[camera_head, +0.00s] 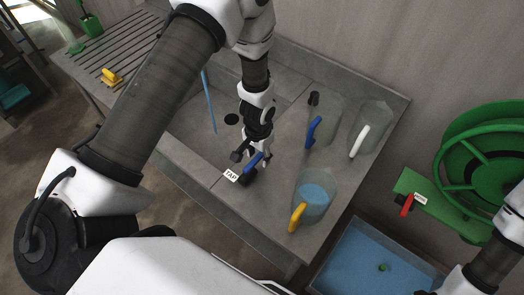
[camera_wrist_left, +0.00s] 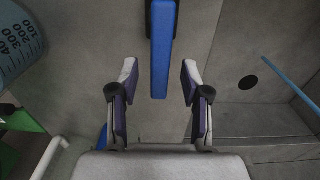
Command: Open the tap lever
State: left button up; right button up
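The blue tap lever (camera_head: 253,161) sits on a dark mount beside a white "TAP" label (camera_head: 231,176) on the front part of the grey sink unit. In the left wrist view the lever (camera_wrist_left: 162,55) points down between the fingers' line, centred, with its free end at the height of the fingertips. My left gripper (camera_head: 254,158) is over the lever, pointing down. Its fingers (camera_wrist_left: 159,82) are apart, one on each side of the lever's end, with gaps visible on both sides. My right gripper is out of view; only part of that arm shows at the lower right.
A jug of blue liquid with a yellow handle (camera_head: 298,217) stands right of the tap. Jugs with blue (camera_head: 313,131) and white (camera_head: 359,142) handles stand behind. A thin blue rod (camera_head: 209,103) crosses the basin. A red lever (camera_head: 407,205) and green reel are at right.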

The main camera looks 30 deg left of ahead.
aim_at(259, 155)
pick_arm(q)
notch_tip(259, 155, up, 3)
jog(key=p, duration=0.2)
jog(key=shift+r+p, duration=0.15)
jog(key=shift+p, duration=0.2)
jog(key=shift+w+r+b, duration=0.1)
jog(key=shift+r+b, duration=0.2)
jog(key=shift+b, duration=0.05)
jog(key=shift+r, duration=1.65)
jog(key=shift+r, duration=0.1)
notch_tip(259, 155, up, 12)
